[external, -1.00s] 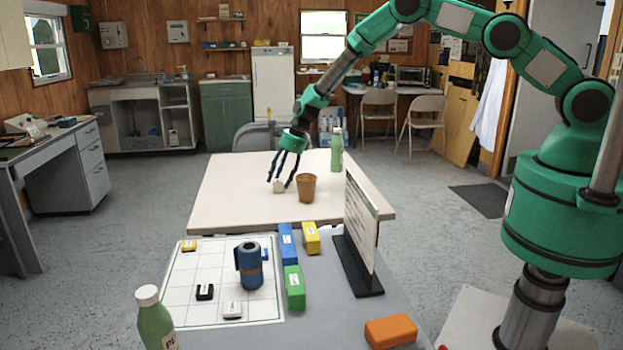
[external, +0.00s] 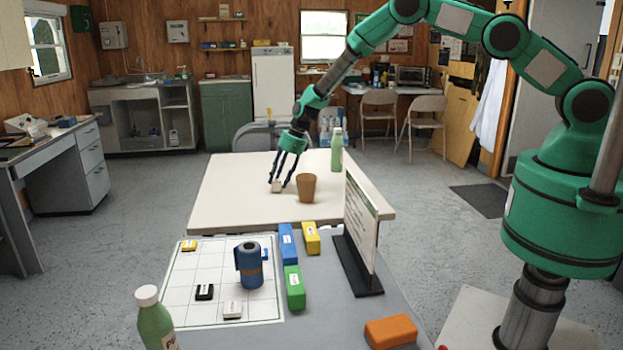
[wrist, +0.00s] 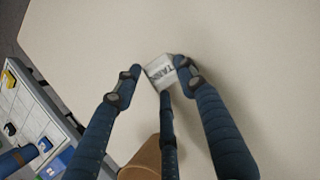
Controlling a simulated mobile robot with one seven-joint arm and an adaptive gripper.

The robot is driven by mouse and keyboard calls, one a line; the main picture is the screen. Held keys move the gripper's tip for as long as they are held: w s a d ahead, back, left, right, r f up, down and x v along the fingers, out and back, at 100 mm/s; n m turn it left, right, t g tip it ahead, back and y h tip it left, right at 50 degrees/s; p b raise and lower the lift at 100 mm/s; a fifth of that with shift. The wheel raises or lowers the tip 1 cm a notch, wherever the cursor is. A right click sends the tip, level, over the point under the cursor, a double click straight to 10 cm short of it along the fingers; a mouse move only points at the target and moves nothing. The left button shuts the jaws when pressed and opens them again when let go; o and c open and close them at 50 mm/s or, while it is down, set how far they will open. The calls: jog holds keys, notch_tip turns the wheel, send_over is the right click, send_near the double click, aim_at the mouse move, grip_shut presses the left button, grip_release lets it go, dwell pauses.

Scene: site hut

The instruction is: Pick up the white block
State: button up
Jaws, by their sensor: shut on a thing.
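The white block (external: 277,187) is on or just above the far cream table, left of the brown cup. In the wrist view the block (wrist: 159,74) shows dark lettering on its face. My gripper (external: 280,184) points down at it, with fingers on either side. In the wrist view my gripper (wrist: 155,80) is shut on the block, with a third finger at its near side. I cannot tell whether the block touches the table.
The brown cup (external: 307,188) stands close to the right of my gripper. A green bottle (external: 337,150) stands farther back on the cream table (external: 230,190). A sign in a black stand (external: 360,240) rises on the near grey table. The cream table's left side is clear.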

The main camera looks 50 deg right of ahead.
aim_at(279, 180)
notch_tip(279, 180, up, 10)
jog(key=p, duration=0.1)
dwell(0.7)
